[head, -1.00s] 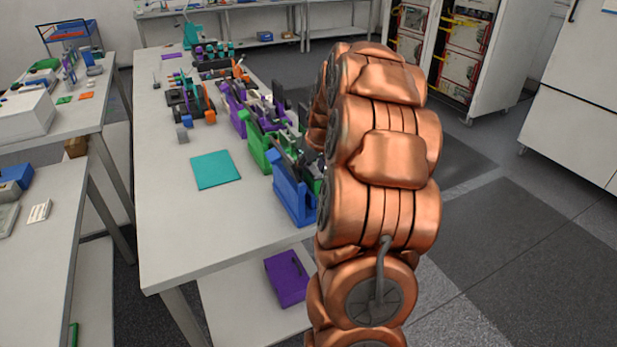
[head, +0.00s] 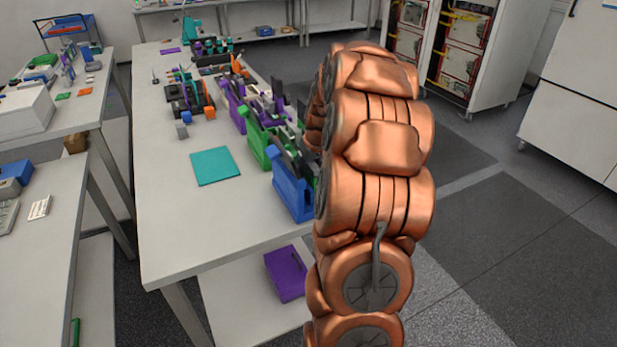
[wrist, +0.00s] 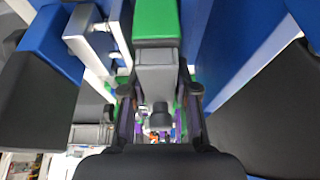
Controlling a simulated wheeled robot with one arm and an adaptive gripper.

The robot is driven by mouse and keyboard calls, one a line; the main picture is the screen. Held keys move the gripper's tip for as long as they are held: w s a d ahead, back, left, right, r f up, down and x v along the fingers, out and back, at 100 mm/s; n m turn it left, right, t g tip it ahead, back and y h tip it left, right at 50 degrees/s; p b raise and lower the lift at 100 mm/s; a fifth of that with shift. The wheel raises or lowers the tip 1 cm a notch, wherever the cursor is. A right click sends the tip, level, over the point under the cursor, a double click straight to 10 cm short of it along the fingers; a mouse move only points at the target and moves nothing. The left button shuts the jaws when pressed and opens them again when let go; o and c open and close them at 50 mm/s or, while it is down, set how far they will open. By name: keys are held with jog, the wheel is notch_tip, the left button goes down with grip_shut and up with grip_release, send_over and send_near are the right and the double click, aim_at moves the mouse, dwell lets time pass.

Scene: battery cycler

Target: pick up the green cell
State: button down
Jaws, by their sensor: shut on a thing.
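In the wrist view the green cell (wrist: 156,22) is a block with a bright green part at the top of the picture and a grey part below it. My gripper (wrist: 160,92) has its dark fingers on either side of the grey part and is shut on the cell. A blue holder with black and white parts stands close on both sides of it in this view. In the head view my copper arm hides the gripper and most of the cell.
On the long table, a blue holder (head: 290,192), a green holder (head: 258,145) and a purple holder (head: 234,108) stand in a row along the right edge. A teal mat (head: 215,166) lies left of them on bare tabletop. A purple box (head: 286,274) sits on the lower shelf.

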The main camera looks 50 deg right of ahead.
jog(key=shift+r, duration=0.15)
dwell(0.5)
jog(key=shift+w+r, duration=0.1)
jog(key=shift+r, duration=0.25)
notch_tip(320, 180, up, 9)
jog(key=b, duration=0.3)
jog(key=shift+f+b, duration=1.45)
jog(key=shift+f, duration=1)
jog(key=shift+a+f+b, duration=0.1)
jog(key=shift+f+b, duration=0.1)
jog(key=shift+b, duration=0.15)
jog(key=shift+f+b, duration=0.6)
jog(key=shift+f, duration=0.55)
jog(key=shift+f, duration=0.2)
jog(key=shift+f+b, duration=0.5)
jog(key=shift+f, duration=0.05)
jog(key=shift+f+b, duration=0.3)
jog(key=shift+f, duration=0.05)
